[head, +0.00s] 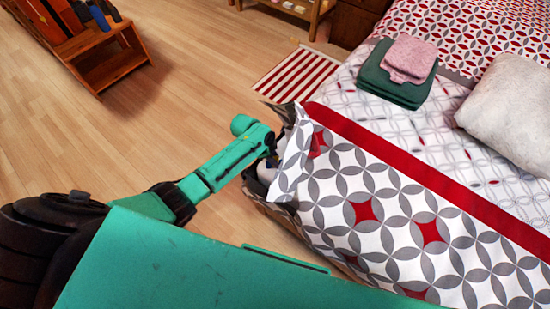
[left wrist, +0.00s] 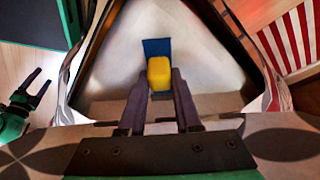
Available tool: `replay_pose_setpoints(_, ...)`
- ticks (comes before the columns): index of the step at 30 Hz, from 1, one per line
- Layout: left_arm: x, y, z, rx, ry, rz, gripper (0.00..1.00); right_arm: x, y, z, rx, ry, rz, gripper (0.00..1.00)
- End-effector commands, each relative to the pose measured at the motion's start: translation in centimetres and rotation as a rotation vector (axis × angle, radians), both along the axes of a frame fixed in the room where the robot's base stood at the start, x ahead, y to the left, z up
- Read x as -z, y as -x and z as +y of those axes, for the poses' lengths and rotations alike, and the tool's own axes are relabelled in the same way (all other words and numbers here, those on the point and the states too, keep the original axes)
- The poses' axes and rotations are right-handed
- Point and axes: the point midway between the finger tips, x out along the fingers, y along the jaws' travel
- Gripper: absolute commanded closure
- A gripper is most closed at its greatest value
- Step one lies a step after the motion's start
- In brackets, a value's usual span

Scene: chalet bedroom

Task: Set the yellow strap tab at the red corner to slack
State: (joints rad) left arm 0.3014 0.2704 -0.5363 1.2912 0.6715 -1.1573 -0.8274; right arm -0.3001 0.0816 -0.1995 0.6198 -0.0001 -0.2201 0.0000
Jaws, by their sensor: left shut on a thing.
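The yellow strap tab (left wrist: 159,73) stands in front of a blue patch (left wrist: 157,47) on a white surface, inside a dark-edged opening in the left wrist view. My left gripper (head: 271,150) is at the near left corner of the bed, beside a lifted white fold of cover. In the left wrist view its two dark fingers reach in and are shut on the yellow tab. In the head view the tab is hidden. A red stripe (head: 375,153) crosses the patterned cover near this corner. My right gripper (left wrist: 33,92) shows small in the left wrist view, with its fingers apart.
Green and pink folded towels (head: 398,78) and a white pillow (head: 513,108) lie on the bed. A red-striped rug (head: 293,77) lies on the floor beyond the corner. A wooden bench (head: 108,66) stands at upper left. The floor between is clear.

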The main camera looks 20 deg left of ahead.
Motion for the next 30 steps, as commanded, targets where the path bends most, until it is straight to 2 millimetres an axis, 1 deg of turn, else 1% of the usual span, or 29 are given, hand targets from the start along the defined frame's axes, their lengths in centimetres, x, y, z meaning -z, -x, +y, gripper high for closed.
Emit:
replay_pose_setpoints(5, 0.0, -0.1, -0.1, 0.0, -0.001, 0.0, 1.0, 0.1, 0.0, 0.1, 0.0, -0.002, 0.0, 0.25)
replay_pose_setpoints(12, 0.1, -1.1, -2.5, 0.001, 0.001, -0.001, 1.0, 0.8, 0.0, 0.3, 0.001, -0.004, 0.0, 0.25)
replay_pose_setpoints(19, 0.0, -1.1, -2.5, 0.0, 0.0, 0.0, 1.0, 0.7, 0.0, 0.3, 0.0, -0.005, 0.0, 0.25)
replay_pose_setpoints(20, 0.0, -1.1, -2.5, 0.0, 0.0, 0.0, 0.61, 0.7, 0.0, 0.3, 0.0, -0.005, 0.0, 0.25)
replay_pose_setpoints(21, 0.0, -1.1, -2.5, 0.0, 0.0, 0.0, 0.45, 0.7, 0.0, 0.3, 0.0, -0.005, 0.0, 0.25)
replay_pose_setpoints(22, 0.0, -1.1, -2.5, 0.0, 0.0, 0.0, 0.38, 0.7, 0.0, 0.3, 0.0, -0.005, 0.0, 0.25)
replay_pose_setpoints(30, 0.0, -1.1, -2.5, 0.0, 0.0, 0.0, 0.38, 0.7, 0.0, 0.3, 0.001, -0.004, 0.0, 0.25)
